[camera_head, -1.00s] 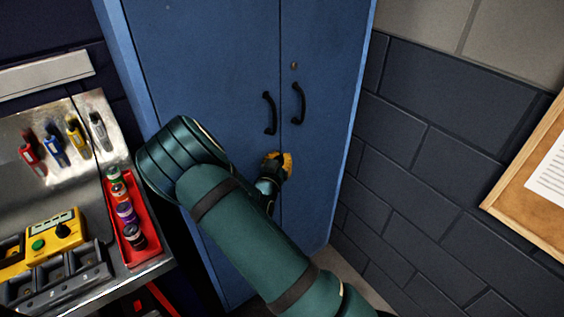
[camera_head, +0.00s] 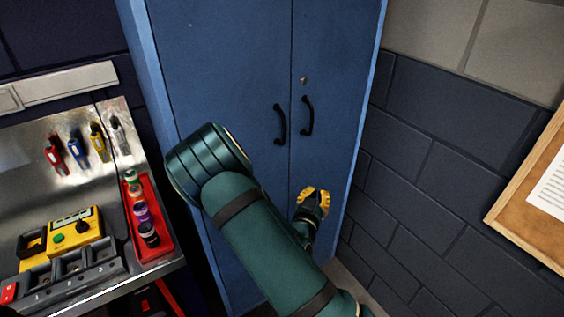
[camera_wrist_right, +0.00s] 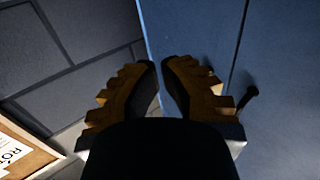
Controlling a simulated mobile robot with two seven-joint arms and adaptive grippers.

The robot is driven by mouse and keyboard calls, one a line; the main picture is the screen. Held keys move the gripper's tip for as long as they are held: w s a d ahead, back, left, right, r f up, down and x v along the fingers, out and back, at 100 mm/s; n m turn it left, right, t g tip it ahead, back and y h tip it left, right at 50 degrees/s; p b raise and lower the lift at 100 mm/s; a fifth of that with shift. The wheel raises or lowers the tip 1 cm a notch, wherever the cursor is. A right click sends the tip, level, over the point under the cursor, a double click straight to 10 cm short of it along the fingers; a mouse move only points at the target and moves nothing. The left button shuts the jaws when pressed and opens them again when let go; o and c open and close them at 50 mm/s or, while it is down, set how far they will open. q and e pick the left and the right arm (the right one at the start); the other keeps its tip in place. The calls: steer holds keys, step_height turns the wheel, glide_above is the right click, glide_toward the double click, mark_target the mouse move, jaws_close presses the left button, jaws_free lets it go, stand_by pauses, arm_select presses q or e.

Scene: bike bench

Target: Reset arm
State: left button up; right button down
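My right gripper (camera_head: 313,200), with yellow-orange toothed fingers, is in front of the lower part of a blue cabinet (camera_head: 225,75), below and right of its two black door handles. In the right wrist view its two fingers (camera_wrist_right: 160,80) stand slightly apart with nothing between them, so it is open and empty. The cabinet (camera_wrist_right: 190,30) fills the right side of that view, and one dark handle (camera_wrist_right: 246,98) shows there. Both cabinet doors are shut. My left gripper is not in view.
A metal bench (camera_head: 25,190) at left holds a red tray (camera_head: 163,241) of small bottles, a yellow device (camera_head: 75,240) and a grey bin rack (camera_head: 70,281). A dark block wall (camera_head: 430,150) with a corkboard (camera_head: 525,205) is at right.

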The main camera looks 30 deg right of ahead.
steer(key=shift+s, duration=0.1)
steer(key=s+a+f+n+g+y, duration=0.2)
steer(key=a+f+y, duration=0.35)
steer(key=f, duration=0.35)
steer(key=s+a+f+n+g+y, duration=0.1)
steer(key=s+a+f+g+y, duration=0.25)
steer(key=a+f, duration=0.45)
steer(key=s+a+n+g+y, duration=0.2)
steer(key=s+a+n+y, duration=0.1)
steer(key=a, duration=0.5)
steer(key=s+a+n+g+y, duration=0.1)
steer(key=s+a+n+y, duration=0.2)
steer(key=a+y, duration=0.3)
steer(key=a, duration=0.3)
steer(key=shift+s+f+g, duration=0.25)
steer(key=shift+f+g, duration=0.1)
steer(key=shift+f, duration=0.05)
steer(key=shift+d, duration=0.15)
